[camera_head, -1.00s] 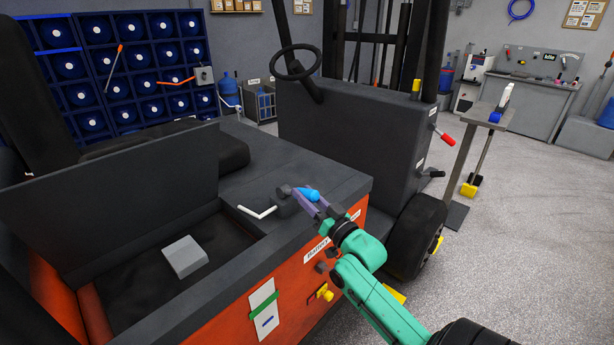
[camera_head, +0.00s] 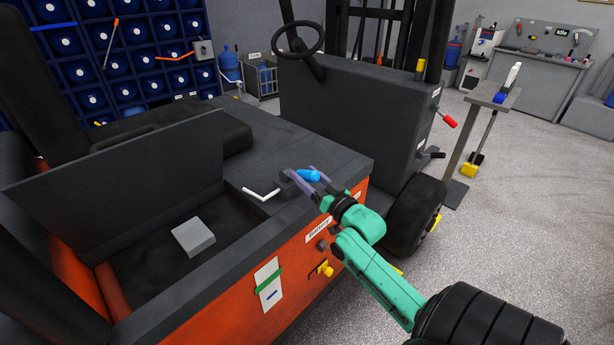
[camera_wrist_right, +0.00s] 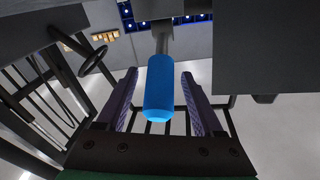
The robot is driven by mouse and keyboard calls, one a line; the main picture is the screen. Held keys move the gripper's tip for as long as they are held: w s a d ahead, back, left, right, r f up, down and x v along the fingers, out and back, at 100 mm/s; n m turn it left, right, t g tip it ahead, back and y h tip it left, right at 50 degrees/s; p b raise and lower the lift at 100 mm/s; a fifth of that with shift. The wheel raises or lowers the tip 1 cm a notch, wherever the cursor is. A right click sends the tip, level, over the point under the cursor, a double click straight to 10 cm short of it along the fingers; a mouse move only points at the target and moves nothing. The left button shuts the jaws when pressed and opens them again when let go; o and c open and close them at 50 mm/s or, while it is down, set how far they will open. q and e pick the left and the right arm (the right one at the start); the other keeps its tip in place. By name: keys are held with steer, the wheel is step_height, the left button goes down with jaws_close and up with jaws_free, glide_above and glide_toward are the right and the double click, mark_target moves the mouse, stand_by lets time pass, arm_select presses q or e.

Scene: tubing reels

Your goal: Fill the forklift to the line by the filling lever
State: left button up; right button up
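The lever's blue handle (camera_head: 309,176) sticks out from a dark mount on top of the orange and black forklift's side (camera_head: 290,240). In the right wrist view the blue handle (camera_wrist_right: 159,88) hangs between the two purple fingers. My right gripper (camera_head: 304,173) is open around it; in the right wrist view (camera_wrist_right: 159,74) gaps show between both fingers and the handle. A white strip with a green band and a short blue mark, the likely level gauge (camera_head: 269,285), is on the orange side panel. My left gripper is not in view.
A white bent rod (camera_head: 261,193) lies close left of the blue handle. A yellow knob (camera_head: 326,270) sits on the side panel. The open battery bay holds a grey block (camera_head: 193,237).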

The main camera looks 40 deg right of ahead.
steer(key=shift+s+f, duration=0.15)
steer(key=shift+s, duration=0.2)
steer(key=s+f+b, duration=0.1)
steer(key=s+b, duration=0.2)
steer(key=s, duration=1)
steer(key=shift+s+a, duration=0.15)
steer(key=shift+s, duration=0.25)
